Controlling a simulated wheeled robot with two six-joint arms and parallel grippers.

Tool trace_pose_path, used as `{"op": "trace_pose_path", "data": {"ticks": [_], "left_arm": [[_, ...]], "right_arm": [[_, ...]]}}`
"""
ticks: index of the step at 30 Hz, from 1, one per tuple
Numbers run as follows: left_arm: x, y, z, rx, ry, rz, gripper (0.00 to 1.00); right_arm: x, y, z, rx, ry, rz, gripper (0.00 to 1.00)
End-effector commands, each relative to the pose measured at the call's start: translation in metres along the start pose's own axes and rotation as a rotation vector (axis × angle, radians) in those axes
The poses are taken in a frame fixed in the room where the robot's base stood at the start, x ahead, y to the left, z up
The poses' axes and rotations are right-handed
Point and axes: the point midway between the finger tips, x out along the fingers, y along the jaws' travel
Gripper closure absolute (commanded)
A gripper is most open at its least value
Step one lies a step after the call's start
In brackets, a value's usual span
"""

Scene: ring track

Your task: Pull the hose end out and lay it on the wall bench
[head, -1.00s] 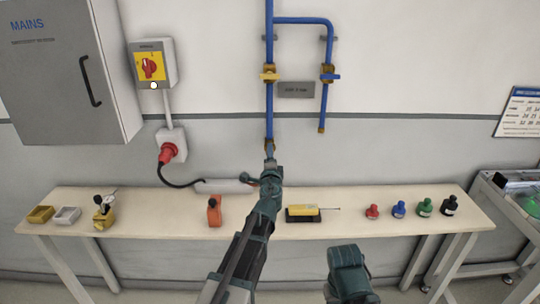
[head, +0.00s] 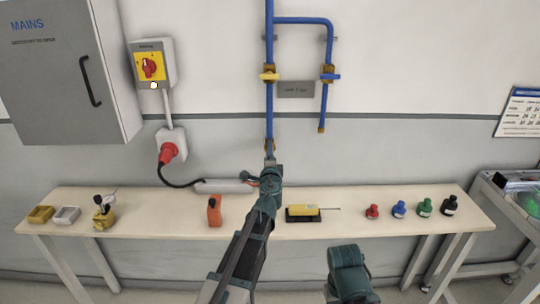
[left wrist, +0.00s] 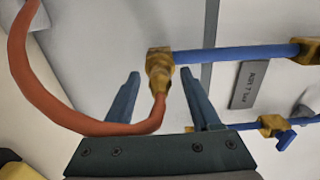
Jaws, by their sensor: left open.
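The orange hose (left wrist: 45,100) loops across the left wrist view, and its end meets a brass fitting (left wrist: 159,62) on the blue pipe (left wrist: 235,54). My left gripper (left wrist: 159,73) is open, with one finger on each side of the hose end and fitting. I cannot tell whether the fingers touch them. In the head view my left gripper (head: 269,160) is at the lower end of the blue pipe (head: 269,115), and the arm hides most of the hose. The wall bench (head: 165,213) runs below. Part of my right arm shows low in the head view, without its fingers.
On the bench are an orange tool (head: 214,211), a yellow tool (head: 303,213), yellow and grey trays, a brass padlock-like item (head: 104,212) and several coloured bottles (head: 398,209). A cabinet (head: 65,75) and red switch (head: 149,67) are on the wall. Bare bench top lies between the items.

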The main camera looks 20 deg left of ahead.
Motion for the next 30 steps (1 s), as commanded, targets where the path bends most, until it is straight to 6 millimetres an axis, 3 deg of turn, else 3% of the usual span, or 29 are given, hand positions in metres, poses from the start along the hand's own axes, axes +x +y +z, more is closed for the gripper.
{"op": "trace_pose_path", "data": {"ticks": [6,17,30], "left_arm": [[-0.0001,0.0,0.0,0.0,0.0,0.0,0.36],[0.0,0.0,0.0,0.0,0.0,0.0,1.0],[0.0001,0.0,0.0,0.0,0.0,0.0,1.0]], "right_arm": [[0.0,0.0,0.0,0.0,0.0,0.0,0.5],[0.0,0.0,0.0,0.0,0.0,0.0,0.5],[0.0,0.0,0.0,0.0,0.0,0.0,0.5]]}}
